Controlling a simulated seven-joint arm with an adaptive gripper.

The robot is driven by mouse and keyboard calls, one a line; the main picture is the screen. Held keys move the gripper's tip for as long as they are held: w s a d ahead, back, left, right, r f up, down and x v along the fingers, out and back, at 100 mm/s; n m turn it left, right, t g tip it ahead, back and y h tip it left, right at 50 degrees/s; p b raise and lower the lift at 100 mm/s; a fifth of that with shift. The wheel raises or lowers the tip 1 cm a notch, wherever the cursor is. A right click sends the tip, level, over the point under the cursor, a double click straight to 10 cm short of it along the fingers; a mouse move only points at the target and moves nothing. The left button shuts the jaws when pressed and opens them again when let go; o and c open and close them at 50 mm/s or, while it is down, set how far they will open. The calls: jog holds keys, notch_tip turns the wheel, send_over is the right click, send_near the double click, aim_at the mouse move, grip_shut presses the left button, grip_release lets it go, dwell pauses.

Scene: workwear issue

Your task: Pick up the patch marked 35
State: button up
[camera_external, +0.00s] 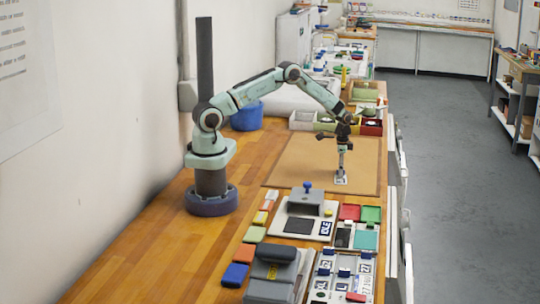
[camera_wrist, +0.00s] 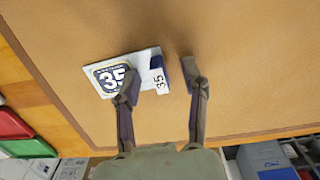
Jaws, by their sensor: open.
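The patch marked 35 (camera_wrist: 108,78) shows in the wrist view as a white piece with a dark blue badge and a second small "35" at its right end. It lies on the tan mat (camera_wrist: 235,60). In the external view the patch (camera_external: 341,181) is a small white spot under my gripper (camera_external: 342,172). In the wrist view my gripper (camera_wrist: 158,85) is open. Its left finger overlaps the patch in the picture, and its right finger is just right of the patch's right end. Whether the fingers touch the patch or mat cannot be told.
In the external view, a press-like device (camera_external: 306,202) on a white base stands in front of the mat. Red and green pads (camera_external: 370,214) and a rack of numbered pieces (camera_external: 340,278) are nearby. Bins (camera_external: 371,127) stand behind the mat. The mat around the patch is clear.

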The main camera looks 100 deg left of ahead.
grip_shut()
jog(key=shift+r, duration=0.1)
